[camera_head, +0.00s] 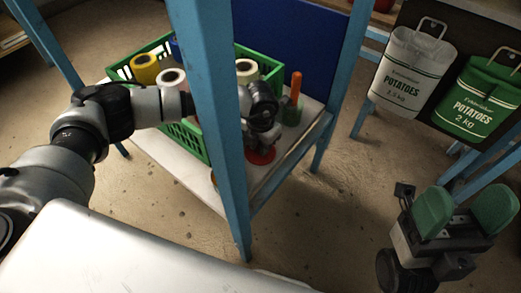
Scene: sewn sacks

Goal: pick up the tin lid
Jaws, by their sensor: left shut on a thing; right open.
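The tin lid (262,157) is a red, round, flat piece on the pale shelf of the blue-framed rack, near its right edge. My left arm reaches in from the left and passes behind a blue post. My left gripper (261,146) points down at the lid and is shut on it. The gripper covers part of the lid, so I cannot tell whether it is clear of the shelf. My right gripper (465,211), with green finger pads, is open and empty over the floor at the lower right.
A green crate (190,140) with several thread spools stands on the shelf (165,153). An orange-handled tool (295,90) stands right of my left gripper. The front blue post (225,150) is close to my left arm. White and green potato sacks (403,72) hang at the upper right.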

